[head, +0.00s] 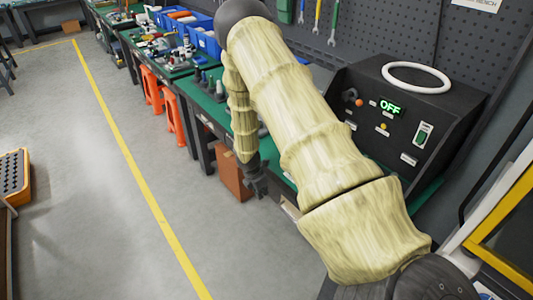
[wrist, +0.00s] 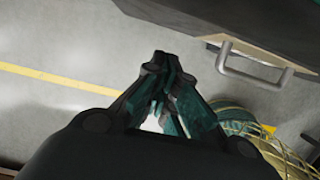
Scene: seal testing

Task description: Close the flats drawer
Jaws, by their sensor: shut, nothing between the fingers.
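My gripper (head: 257,186) hangs low beside the front of the green-topped bench, its fingers shut and empty. In the wrist view my gripper (wrist: 165,65) shows closed fingertips left of a grey metal bar handle (wrist: 254,72), apart from it. The handle is on a pale front under a dark edge at the top right, which appears to be a drawer; no label is readable. In the head view, a small pale edge (head: 291,208) shows beside my arm, which hides most of that bench front. How far the drawer stands open cannot be told.
A black test unit (head: 405,125) reading OFF, with a white ring (head: 416,77) on top, stands on the bench. A brown box (head: 233,176) and orange stools (head: 170,110) stand below. Yellow wire-like loops (wrist: 285,155) show low in the wrist view.

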